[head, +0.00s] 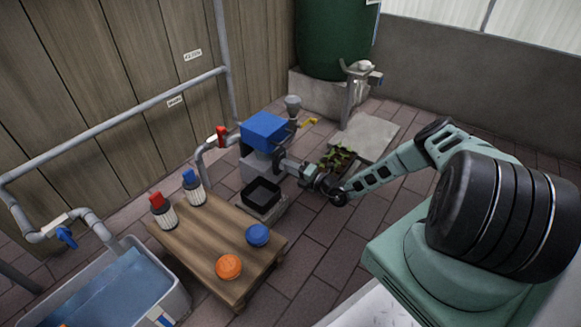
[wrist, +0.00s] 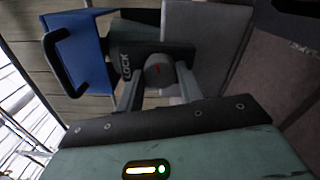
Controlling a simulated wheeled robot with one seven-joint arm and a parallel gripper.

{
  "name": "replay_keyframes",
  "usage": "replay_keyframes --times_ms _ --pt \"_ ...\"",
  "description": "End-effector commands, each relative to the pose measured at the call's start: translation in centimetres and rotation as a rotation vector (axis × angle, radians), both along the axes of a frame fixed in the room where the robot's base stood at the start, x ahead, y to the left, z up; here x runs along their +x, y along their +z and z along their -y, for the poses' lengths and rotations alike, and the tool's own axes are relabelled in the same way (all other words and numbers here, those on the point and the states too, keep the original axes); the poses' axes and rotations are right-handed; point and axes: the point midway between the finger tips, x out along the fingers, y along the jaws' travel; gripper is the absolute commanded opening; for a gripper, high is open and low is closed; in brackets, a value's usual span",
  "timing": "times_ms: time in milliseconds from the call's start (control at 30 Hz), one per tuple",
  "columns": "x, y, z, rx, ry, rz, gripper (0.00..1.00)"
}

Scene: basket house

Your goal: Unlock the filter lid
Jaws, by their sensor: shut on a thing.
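The filter is a grey box (head: 254,167) with a blue lid (head: 264,131) on top, standing by the plank wall. In the wrist view the blue lid (wrist: 78,50) is at the left, with a dark handle (wrist: 62,65) across it. A dark plate (wrist: 135,50) beside the lid bears the word LOCK. In the head view my gripper (head: 281,160) is at the filter's right side and hides the knob.
A black tray (head: 262,192) stands in front of the filter. A wooden table (head: 215,236) holds two bottles, an orange ball-like item (head: 229,266) and a blue one (head: 257,235). Plants (head: 339,158) and a tap post (head: 352,95) are behind my arm. Open floor lies at the centre.

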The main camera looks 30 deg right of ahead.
Motion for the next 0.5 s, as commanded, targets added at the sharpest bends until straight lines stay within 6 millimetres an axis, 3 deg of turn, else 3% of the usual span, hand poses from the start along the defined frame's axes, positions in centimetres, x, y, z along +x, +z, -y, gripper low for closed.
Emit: replay_keyframes --times_ms 500 --pt "-0.16 -0.19 -0.09 0.137 0.002 -0.054 0.14"
